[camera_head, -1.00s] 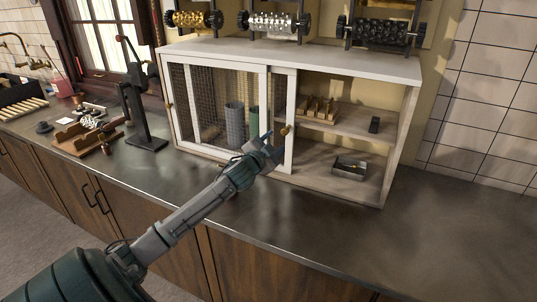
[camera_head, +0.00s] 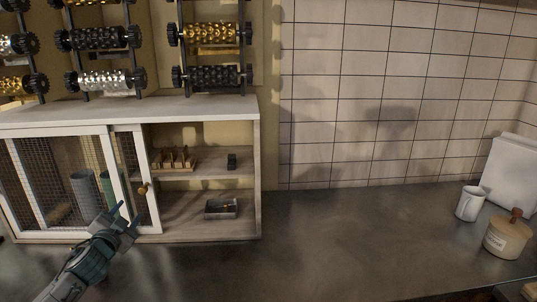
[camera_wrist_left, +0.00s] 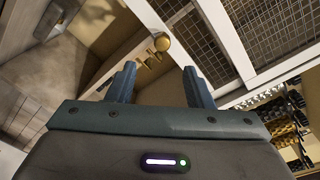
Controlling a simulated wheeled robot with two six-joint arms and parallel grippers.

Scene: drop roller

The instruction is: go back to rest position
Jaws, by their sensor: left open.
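My left gripper (camera_head: 124,219) is in front of the cabinet at the lower left of the head view, open and with nothing between its fingers. In the left wrist view its two fingers (camera_wrist_left: 158,88) stand apart, with the brass knob (camera_wrist_left: 162,43) of the sliding mesh door beyond them. In the head view the knob (camera_head: 143,189) is just above and right of the fingertips. I cannot tell whether they touch the door. The cabinet (camera_head: 200,107) has its right side open. My right gripper is not in view.
Patterned rollers (camera_head: 214,77) hang on racks above the cabinet. Its open shelves hold a wooden block rack (camera_head: 174,160) and a small metal tray (camera_head: 221,209). A white mug (camera_head: 470,203) and a lidded pot (camera_head: 507,236) stand at the right. The counter (camera_head: 350,225) between is clear.

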